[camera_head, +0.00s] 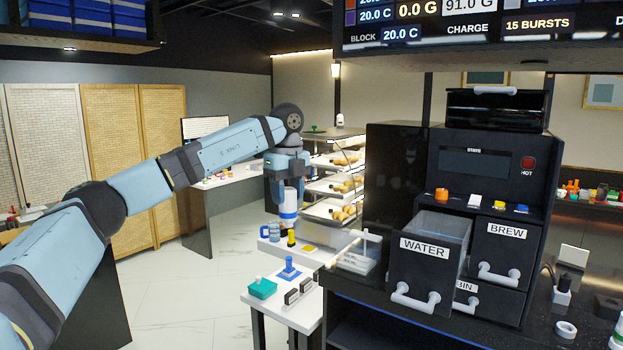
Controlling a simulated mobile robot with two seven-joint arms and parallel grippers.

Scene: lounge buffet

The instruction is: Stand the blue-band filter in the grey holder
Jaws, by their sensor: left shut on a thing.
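My left gripper (287,182) points down at the end of its outstretched arm, above the small side table. It is shut on the top of an upright white cylinder with a blue band, the blue-band filter (289,208). The filter hangs over the back part of the table. A blue piece with a square base (289,272) stands nearer the front, and a clear grey box (350,240) sits to the right of the filter. I cannot tell for sure which thing is the grey holder. My right gripper is not in view.
A teal box (262,288) and dark labelled blocks (292,293) stand at the table's front. The black machine stands to the right, its WATER drawer (425,270) pulled out. A blue jar (272,230) and yellow-topped piece (291,238) stand near the filter.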

